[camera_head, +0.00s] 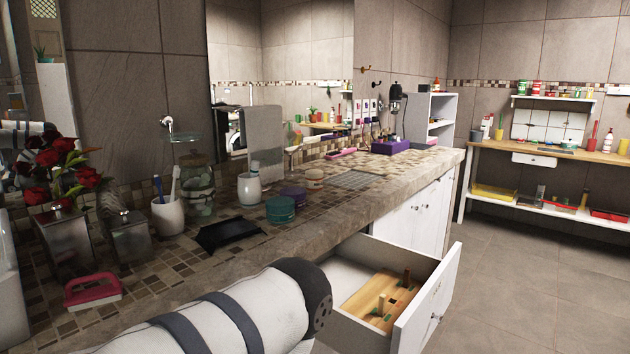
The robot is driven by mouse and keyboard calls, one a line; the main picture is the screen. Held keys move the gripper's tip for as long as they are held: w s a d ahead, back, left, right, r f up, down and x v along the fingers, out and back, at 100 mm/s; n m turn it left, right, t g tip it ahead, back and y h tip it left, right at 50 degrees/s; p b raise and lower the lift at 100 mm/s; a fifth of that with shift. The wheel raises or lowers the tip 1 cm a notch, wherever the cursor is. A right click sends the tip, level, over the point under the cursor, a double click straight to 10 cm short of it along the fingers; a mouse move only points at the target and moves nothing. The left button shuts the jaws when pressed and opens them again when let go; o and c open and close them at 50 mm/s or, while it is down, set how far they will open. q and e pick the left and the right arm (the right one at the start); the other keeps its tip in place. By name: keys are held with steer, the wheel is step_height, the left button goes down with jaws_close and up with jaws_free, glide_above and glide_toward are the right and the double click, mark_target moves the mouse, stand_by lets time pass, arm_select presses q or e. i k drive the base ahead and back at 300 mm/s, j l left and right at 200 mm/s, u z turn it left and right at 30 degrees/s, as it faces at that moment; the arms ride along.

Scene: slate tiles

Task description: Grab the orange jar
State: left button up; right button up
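A small round jar with a pale orange or peach tone (314,178) stands on the tiled counter (345,205), behind a purple jar (293,195) and a teal jar (280,209). It is the closest match to an orange jar, though it is small in the view. It stands upright, apart from any part of me. A white arm link of mine with dark bands crosses the bottom of the head view, in front of the counter. Neither of my grippers shows.
An open white drawer (442,303) with a wooden board (380,300) juts out below the counter. A black tray (228,234), toothbrush cups (168,214) and a glass jar (199,193) stand left of the jars. The floor (530,280) at right is clear.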

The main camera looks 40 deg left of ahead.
mark_target(314, 178)
steer(key=i+l+u, duration=0.3)
steer(key=i, duration=0.15)
steer(key=i+l+u, duration=0.2)
steer(key=i+u, duration=0.15)
steer(key=i+l+u, duration=0.3)
steer(key=i+l, duration=0.15)
steer(key=i+l+u, duration=0.35)
steer(key=l, duration=0.15)
steer(key=i+l+u, duration=0.3)
steer(key=l, duration=0.3)
steer(key=i+l+u, duration=0.15)
steer(key=l+u, duration=0.15)
steer(key=l, duration=0.3)
steer(key=i+l+u, duration=0.15)
steer(key=l+u, duration=0.2)
steer(key=l, duration=0.35)
steer(key=l+u, duration=0.3)
steer(key=l, duration=0.4)
